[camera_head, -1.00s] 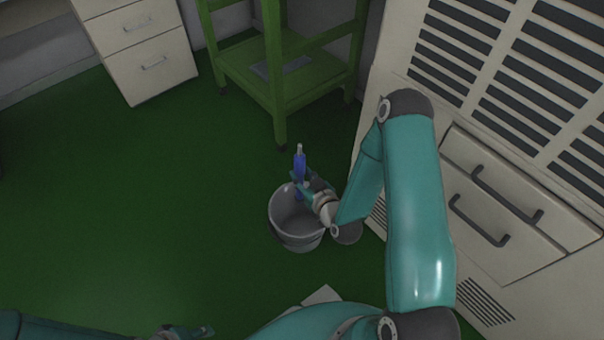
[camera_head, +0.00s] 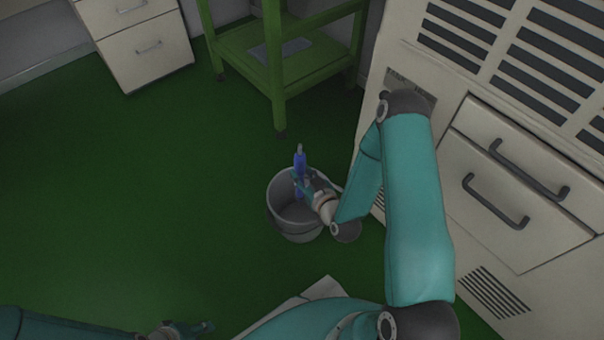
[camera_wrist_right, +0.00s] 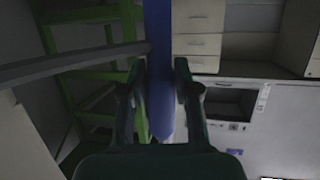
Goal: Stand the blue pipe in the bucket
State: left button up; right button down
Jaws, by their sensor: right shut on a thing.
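The blue pipe (camera_head: 300,162) is upright, with a pale tip at its top. My right gripper (camera_head: 300,182) is shut on it, over the grey bucket (camera_head: 296,228). The pipe's lower part shows against the inside of the bucket; whether it touches the bottom I cannot tell. In the right wrist view the blue pipe (camera_wrist_right: 159,60) passes between the two fingers of my right gripper (camera_wrist_right: 160,75). My left gripper (camera_head: 200,328) is low at the bottom edge of the head view, far from the bucket; its fingers are too small and dark to read.
A green wheeled rack (camera_head: 280,75) stands behind the bucket. A large cream cabinet (camera_head: 490,215) with dark handles and vents is at right. A drawer unit (camera_head: 150,62) stands at the back left. The green floor (camera_head: 120,200) left of the bucket is clear.

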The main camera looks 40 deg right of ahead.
notch_tip(320, 180, down, 8)
jog(key=b, duration=0.5)
jog(key=shift+f, duration=0.1)
dwell(0.4)
jog(key=c, duration=0.8)
grip_release()
jog(key=shift+o, duration=0.2)
jog(key=shift+s, duration=0.1)
jog(key=d+v, duration=0.1)
jog(key=v, duration=0.6)
jog(key=shift+s+a, duration=0.2)
jog(key=shift+a, duration=0.3)
